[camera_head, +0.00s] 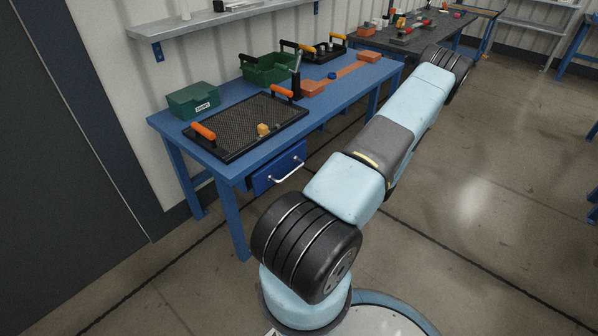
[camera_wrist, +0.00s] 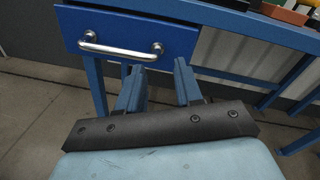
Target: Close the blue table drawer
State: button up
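The blue table drawer (camera_head: 279,165) hangs under the front edge of the blue table (camera_head: 222,166) in the head view. Its front seems to stand out a little from the table. A curved silver handle (camera_head: 287,174) crosses the front. In the wrist view the drawer front (camera_wrist: 135,30) fills the upper left, with the handle (camera_wrist: 120,50) across it. My gripper (camera_wrist: 160,66) is open and empty, its two blue fingers apart. They point towards the lower right of the drawer front, below the handle, with no clear contact. My gripper does not show in the head view.
The table carries a black mesh tray (camera_head: 248,124) with orange handles, a green box (camera_head: 193,100) and a green crate (camera_head: 270,69). A table leg (camera_wrist: 96,88) shows below the drawer. The floor (camera_head: 480,215) on the right is clear.

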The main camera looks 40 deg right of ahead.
aim_at(293, 174)
jog(key=shift+o, duration=0.6)
jog(key=n, duration=0.1)
jog(key=a+n, duration=0.1)
jog(key=shift+f+n+g+y, duration=0.1)
jog(key=shift+n+g+y, duration=0.2)
jog(key=shift+n+y, duration=0.1)
jog(key=w+a+f+n+g+y, duration=0.1)
jog(key=w+a+n, duration=0.2)
jog(key=n, duration=0.1)
jog(key=w+a+f+n+y, duration=0.1)
jog(key=w+a+n, duration=0.2)
jog(key=w+n, duration=0.1)
jog(key=w+a+f+n+g+y, duration=0.1)
jog(key=w+a+f+n, duration=0.1)
jog(key=w+a+n, duration=0.1)
jog(key=shift+w+a+n+g+y, duration=0.2)
jog(key=shift+w+n, duration=0.1)
jog(key=shift+n, duration=0.4)
jog(key=shift+w+a+n+g+y, duration=0.1)
jog(key=shift+w+n+y, duration=0.15)
jog(key=shift+n, duration=0.45)
jog(key=shift+c, duration=0.2)
grip_shut()
